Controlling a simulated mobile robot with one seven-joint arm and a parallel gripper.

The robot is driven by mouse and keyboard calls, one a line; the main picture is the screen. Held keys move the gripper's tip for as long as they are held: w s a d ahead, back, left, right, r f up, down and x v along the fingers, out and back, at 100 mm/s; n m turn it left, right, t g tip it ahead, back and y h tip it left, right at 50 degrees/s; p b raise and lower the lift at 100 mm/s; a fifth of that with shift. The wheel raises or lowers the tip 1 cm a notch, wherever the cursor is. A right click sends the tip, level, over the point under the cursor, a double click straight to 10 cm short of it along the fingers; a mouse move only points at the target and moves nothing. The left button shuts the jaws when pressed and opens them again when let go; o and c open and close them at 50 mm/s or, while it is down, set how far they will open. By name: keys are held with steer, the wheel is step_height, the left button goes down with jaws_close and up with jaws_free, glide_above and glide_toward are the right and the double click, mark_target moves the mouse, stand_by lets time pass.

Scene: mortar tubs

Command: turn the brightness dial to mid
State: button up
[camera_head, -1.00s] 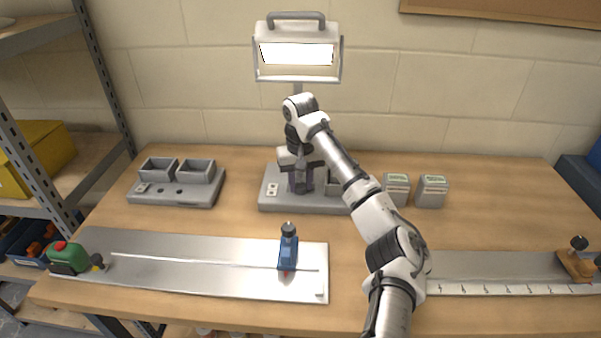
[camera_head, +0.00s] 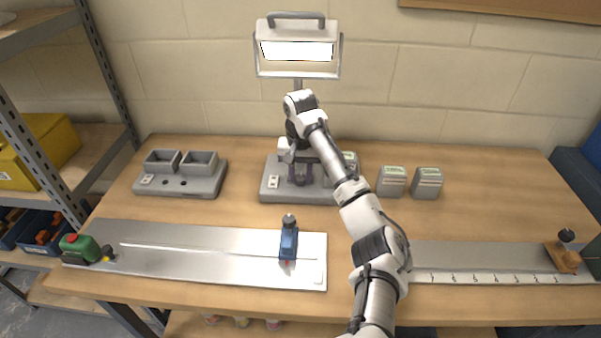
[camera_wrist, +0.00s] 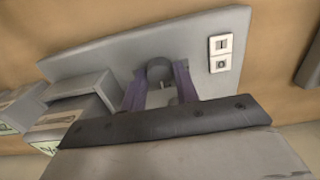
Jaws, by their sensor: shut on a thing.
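The work lamp (camera_head: 298,30) stands at the back of the bench with its panel lit white. Its grey base (camera_head: 268,195) carries a white switch plate at the left, also seen in the wrist view (camera_wrist: 221,53). My gripper (camera_head: 300,175) reaches down over the base from above. In the wrist view its purple fingers (camera_wrist: 160,90) are shut on either side of a round dark grey knob, which I take as the brightness dial (camera_wrist: 158,68). The dial's marks and pointer cannot be made out, and the wrist body hides the lower part of the view.
Grey boxes with green-white labels (camera_head: 392,182) stand right of the base. A grey twin-bin tray (camera_head: 180,192) is at the left. A metal plate (camera_head: 190,268) with a blue tool (camera_head: 288,240) lies in front. A ruled strip (camera_head: 480,278) lies at the right front.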

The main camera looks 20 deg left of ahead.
mark_target(300, 177)
steer(key=o, duration=1)
steer(key=shift+r, duration=0.15)
step_height(300, 177, up, 7)
steer(key=shift+r, duration=0.15)
